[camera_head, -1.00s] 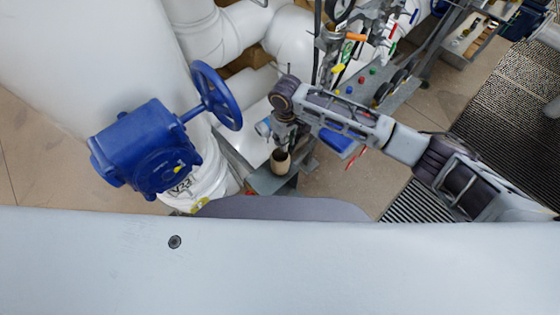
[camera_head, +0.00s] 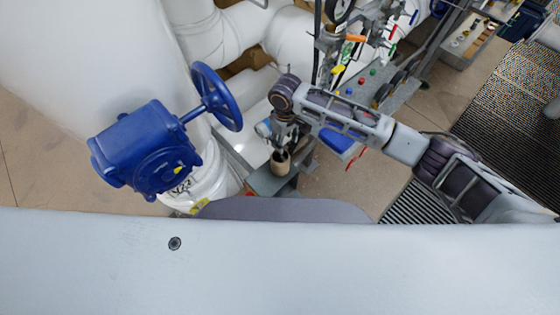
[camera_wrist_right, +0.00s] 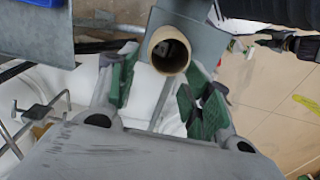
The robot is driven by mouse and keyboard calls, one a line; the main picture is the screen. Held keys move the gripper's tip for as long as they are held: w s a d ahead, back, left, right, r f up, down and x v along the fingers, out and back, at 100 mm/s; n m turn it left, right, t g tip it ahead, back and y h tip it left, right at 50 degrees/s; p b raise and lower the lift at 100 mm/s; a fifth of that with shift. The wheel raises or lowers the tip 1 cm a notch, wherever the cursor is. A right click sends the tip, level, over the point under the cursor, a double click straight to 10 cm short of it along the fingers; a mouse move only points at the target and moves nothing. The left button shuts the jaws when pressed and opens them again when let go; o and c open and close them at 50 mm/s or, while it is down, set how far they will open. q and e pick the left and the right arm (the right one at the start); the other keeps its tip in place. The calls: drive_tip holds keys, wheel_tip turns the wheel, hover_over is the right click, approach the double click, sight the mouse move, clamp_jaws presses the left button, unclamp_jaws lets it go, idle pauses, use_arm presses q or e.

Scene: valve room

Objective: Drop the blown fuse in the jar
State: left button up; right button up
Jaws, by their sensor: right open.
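A tan, cup-like jar (camera_head: 280,166) stands on a grey ledge beside the blue valve, below my right gripper. In the right wrist view, the jar (camera_wrist_right: 168,50) shows its round rim and dark inside, just beyond the fingertips. My right gripper (camera_head: 281,146) points down over the jar. In the wrist view, its green-padded fingers (camera_wrist_right: 162,92) are spread apart with nothing between them. No fuse can be made out, and the jar's inside is too dark to read. My left gripper is not in view.
A blue valve box with a handwheel (camera_head: 217,97) stands left of my right arm. White pipes (camera_head: 205,28) lie behind. A panel with coloured knobs (camera_head: 372,78) and a blue item (camera_head: 338,143) are close to the arm's right. Tan floor shows beyond.

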wheel_tip(320, 180, up, 12)
drive_tip(key=shift+f, duration=0.25)
idle(0.4)
drive_tip(key=shift+f, duration=0.1)
idle(0.7)
